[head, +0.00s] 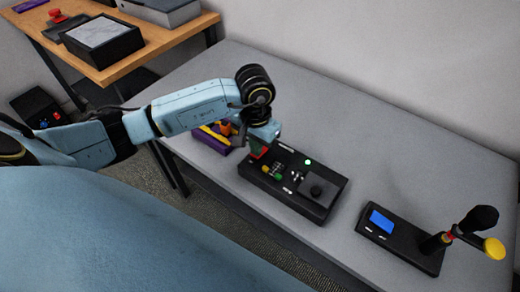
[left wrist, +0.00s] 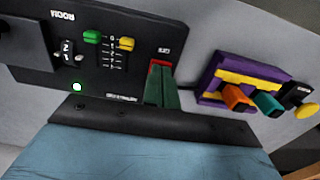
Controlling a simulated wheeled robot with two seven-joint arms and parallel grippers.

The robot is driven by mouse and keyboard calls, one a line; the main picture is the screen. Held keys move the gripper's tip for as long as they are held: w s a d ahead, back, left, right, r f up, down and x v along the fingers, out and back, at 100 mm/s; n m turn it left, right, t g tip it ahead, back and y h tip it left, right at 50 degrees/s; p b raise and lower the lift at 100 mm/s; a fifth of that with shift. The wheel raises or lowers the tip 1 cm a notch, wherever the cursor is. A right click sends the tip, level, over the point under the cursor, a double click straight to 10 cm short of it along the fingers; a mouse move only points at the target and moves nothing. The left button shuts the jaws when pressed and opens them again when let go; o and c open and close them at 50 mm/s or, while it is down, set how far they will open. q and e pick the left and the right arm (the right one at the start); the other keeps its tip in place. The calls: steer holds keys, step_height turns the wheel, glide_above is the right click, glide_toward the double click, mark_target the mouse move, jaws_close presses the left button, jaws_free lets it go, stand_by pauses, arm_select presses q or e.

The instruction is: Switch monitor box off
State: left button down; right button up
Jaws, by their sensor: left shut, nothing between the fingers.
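A black box (head: 320,208) with a lit green light (head: 308,161), green and yellow sliders and a black knob lies on the grey table. It fills the upper left of the left wrist view (left wrist: 125,20), where its light (left wrist: 77,87) is also lit. At its one end is a red switch (left wrist: 160,64), partly hidden by my fingers. My left gripper (head: 258,152) reaches down over this end. Its dark green fingers (left wrist: 162,85) are shut, empty, and right at the red switch; I cannot tell whether they touch it. My right gripper is out of view.
A purple and yellow box (head: 211,138) with coloured levers stands just left of the black box. To the right is another black box (head: 405,238) with a blue screen and a yellow-ended handle. The table behind the boxes is clear. A wooden table (head: 150,48) stands far left.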

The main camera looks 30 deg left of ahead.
arm_select(q)
steer(key=shift+a+f+b, duration=0.1)
steer(key=shift+f+b, duration=0.2)
steer(key=shift+f, duration=0.1)
step_height(320, 180, up, 2)
steer(key=shift+r+p, duration=0.1)
steer(key=shift+p, duration=0.5)
steer(key=shift+r+p, duration=0.4)
steer(key=shift+r, duration=0.2)
steer(key=shift+r+p, duration=0.9)
steer(key=shift+r, duration=1)
steer(key=shift+d, duration=0.2)
